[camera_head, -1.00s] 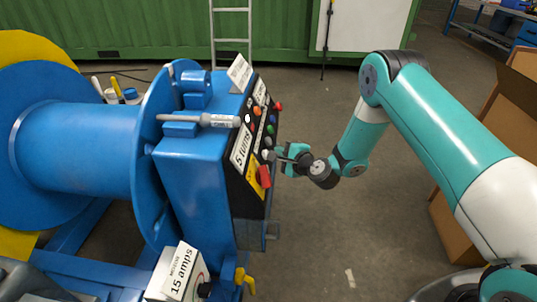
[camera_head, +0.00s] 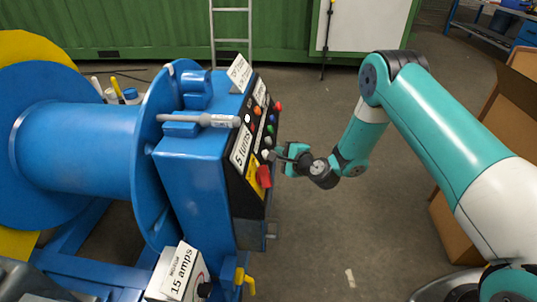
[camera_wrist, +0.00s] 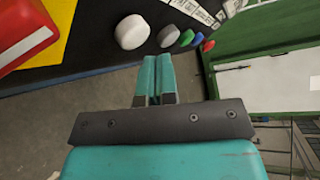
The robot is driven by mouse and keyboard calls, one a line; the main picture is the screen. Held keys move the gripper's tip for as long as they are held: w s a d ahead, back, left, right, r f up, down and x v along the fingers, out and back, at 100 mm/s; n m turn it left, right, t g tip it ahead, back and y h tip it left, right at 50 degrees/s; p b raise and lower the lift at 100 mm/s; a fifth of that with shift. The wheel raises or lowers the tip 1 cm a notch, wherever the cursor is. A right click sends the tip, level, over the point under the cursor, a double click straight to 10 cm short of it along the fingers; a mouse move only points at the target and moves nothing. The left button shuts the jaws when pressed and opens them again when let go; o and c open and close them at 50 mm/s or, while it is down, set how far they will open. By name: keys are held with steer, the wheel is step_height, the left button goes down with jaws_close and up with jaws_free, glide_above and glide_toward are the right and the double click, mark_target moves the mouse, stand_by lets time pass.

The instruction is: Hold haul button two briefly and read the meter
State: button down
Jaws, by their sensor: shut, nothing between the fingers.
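My gripper (camera_head: 275,156) is shut and empty, at the front face of the control panel (camera_head: 240,200) on the blue machine. Its fingertips are close beside a white button (camera_head: 266,154); I cannot tell whether they touch. In the wrist view the shut fingers (camera_wrist: 156,62) point toward the panel, with the white button (camera_wrist: 132,32) just up and left of them. A grey button (camera_wrist: 168,36), then green, blue and red ones follow to the right. Which is button two is not readable. A card reading "15 amps" (camera_head: 181,270) is on the meter box at the bottom.
A red switch (camera_head: 264,177) on a yellow plate sits just below the white button and is large in the wrist view (camera_wrist: 25,32). A "5 turns" card (camera_head: 243,148) is on the panel. A cardboard box (camera_head: 460,222) stands at right. The floor between is mostly clear.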

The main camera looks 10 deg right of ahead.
steer(key=shift+a, duration=0.1)
steer(key=shift+w+a+f, duration=0.15)
steer(key=shift+a+f, duration=0.05)
steer(key=shift+a, duration=0.05)
steer(key=shift+w+a+f, duration=0.1)
steer(key=shift+a+f, duration=0.1)
steer(key=shift+a, duration=0.25)
stand_by(1.5)
steer(key=shift+d, duration=0.1)
stand_by(2.5)
steer(key=shift+s+d+r, duration=0.25)
steer(key=shift+d+r, duration=0.15)
steer(key=shift+d, duration=0.4)
steer(key=d, duration=0.1)
steer(key=s+d+r, duration=0.1)
steer(key=d+r, duration=0.1)
steer(key=d, duration=0.1)
steer(key=shift+s+r+b, duration=0.15)
steer(key=shift+b, duration=0.2)
